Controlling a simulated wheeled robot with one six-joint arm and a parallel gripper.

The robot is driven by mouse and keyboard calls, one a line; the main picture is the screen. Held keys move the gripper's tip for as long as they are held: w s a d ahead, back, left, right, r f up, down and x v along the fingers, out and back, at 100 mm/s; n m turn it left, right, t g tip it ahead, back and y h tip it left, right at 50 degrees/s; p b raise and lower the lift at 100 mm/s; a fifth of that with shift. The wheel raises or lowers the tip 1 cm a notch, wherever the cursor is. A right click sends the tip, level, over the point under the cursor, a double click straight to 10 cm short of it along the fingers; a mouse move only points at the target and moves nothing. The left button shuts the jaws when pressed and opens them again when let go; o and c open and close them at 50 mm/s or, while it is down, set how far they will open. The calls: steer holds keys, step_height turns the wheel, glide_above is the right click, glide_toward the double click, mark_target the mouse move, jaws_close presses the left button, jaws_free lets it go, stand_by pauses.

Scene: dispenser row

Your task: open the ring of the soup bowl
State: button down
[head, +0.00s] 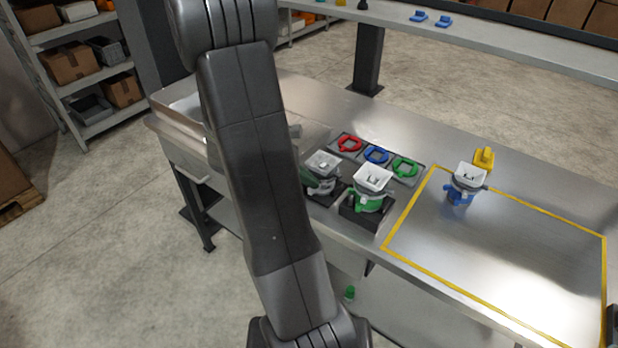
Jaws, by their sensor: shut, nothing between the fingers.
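Three white square-topped bowl-like units stand on the steel bench. One (323,165) stands on a dark block at the left, partly beside my arm, with a dark and green body. One (372,178) stands on a dark block in the middle, with a green ring or body below it. One (468,176) stands at the right, with a blue part (459,194) below it and a grey band around it. I cannot tell which is the soup bowl, or whether its ring is open. My gripper is not in view; only my arm crosses the picture.
A dark tray holds a red ring (349,143), a blue ring (376,155) and a green ring (405,167). A yellow piece (484,160) stands behind the right unit. The yellow-taped area (437,256) is mostly clear. A raised shelf (470,37) runs behind.

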steer(key=shift+s+d+n+t+b, duration=0.25)
steer(key=shift+d+n+t+b, duration=0.3)
steer(key=shift+n, duration=0.25)
steer(key=shift+s+d, duration=0.15)
steer(key=shift+d, duration=0.1)
steer(key=shift+a, duration=0.1)
